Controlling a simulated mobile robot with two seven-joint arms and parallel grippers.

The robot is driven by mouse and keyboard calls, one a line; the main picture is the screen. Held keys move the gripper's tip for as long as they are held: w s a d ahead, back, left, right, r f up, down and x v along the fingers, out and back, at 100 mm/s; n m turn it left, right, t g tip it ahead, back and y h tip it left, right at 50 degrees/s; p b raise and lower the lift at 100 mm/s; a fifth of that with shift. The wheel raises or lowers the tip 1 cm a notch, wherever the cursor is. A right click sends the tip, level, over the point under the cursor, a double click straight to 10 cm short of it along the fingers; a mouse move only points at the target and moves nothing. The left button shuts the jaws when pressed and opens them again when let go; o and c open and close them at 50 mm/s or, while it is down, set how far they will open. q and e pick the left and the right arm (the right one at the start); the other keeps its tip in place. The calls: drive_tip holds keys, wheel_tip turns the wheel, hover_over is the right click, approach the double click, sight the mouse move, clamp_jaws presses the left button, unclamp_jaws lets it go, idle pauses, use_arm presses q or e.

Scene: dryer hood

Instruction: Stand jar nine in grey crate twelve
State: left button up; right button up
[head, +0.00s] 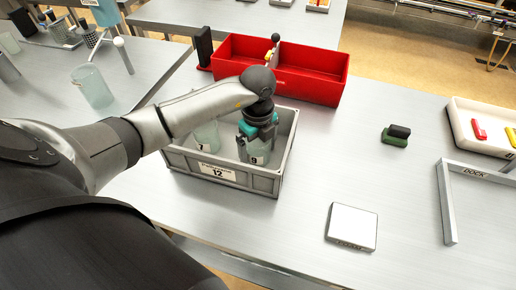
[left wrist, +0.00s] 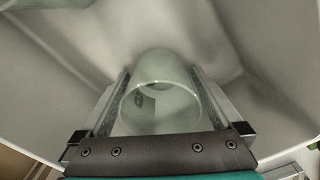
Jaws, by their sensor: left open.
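Grey crate twelve (head: 178,158), with a "12" label on its front wall, stands on the near table. A clear greenish jar (head: 260,158) stands upright inside its right part; its label is too small to read surely. My left gripper (head: 256,148) points down into the crate, open, with its fingers on either side of this jar. In the left wrist view the jar (left wrist: 160,105) shows between the two fingers, its round mouth facing the camera. A second clear jar (head: 205,138), with a dark mark on it, stands in the crate's left part. My right gripper is not in view.
A red bin (head: 315,88) stands right behind the crate. A white square pad (head: 351,228), a green and black block (head: 396,136), a white tray (head: 462,130) and a grey dock frame (head: 446,205) lie to the right. The table between is clear. Another glass (head: 92,87) stands on the left table.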

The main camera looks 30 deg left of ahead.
use_arm(q)
drive_tip(key=shift+r, duration=0.1)
wheel_tip(320, 180, up, 11)
drive_tip(key=shift+r+p, duration=0.2)
drive_tip(key=shift+p, duration=0.25)
drive_tip(key=shift+r, duration=0.4)
